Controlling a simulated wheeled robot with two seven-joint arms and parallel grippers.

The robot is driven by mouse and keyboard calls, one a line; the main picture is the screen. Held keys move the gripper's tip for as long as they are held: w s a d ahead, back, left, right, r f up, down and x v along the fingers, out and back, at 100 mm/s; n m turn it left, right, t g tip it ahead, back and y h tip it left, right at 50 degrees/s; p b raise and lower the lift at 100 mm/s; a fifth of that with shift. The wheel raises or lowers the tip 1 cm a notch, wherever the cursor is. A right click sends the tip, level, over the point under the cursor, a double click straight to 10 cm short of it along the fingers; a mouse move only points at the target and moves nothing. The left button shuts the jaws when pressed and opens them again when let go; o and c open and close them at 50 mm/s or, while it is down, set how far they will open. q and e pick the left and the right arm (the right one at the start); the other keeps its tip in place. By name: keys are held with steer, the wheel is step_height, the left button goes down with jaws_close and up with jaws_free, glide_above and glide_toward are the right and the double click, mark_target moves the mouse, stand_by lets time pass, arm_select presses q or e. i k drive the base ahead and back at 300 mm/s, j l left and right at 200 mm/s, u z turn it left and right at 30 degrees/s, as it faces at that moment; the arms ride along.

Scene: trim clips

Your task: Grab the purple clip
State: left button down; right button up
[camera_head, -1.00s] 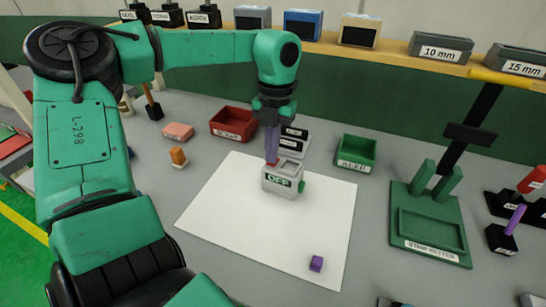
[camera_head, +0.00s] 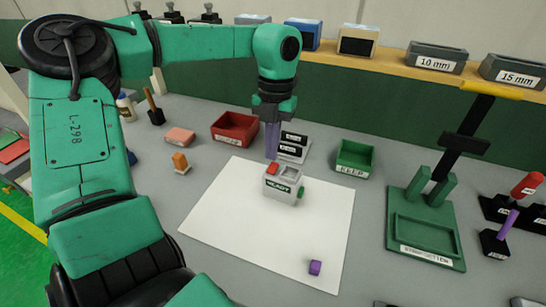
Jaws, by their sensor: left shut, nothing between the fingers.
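The purple clip (camera_head: 315,268) is a small block lying on the front right part of the white sheet (camera_head: 235,225). My left gripper (camera_head: 272,156) points down, shut and empty, just above and behind a small grey device (camera_head: 283,184). The device has a red button on top, a green knob on its right side and a label that seems to read READY. The gripper is well behind and left of the purple clip. My right gripper is not in view.
A red bin (camera_head: 235,129) and a green bin (camera_head: 355,158) stand behind the sheet. A green strip-setter stand (camera_head: 425,225) is at right, beside tools in black holders. A pink block (camera_head: 180,137) and an orange piece (camera_head: 180,162) lie at left.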

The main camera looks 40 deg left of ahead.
mark_target(315, 265)
steer(key=k, duration=2)
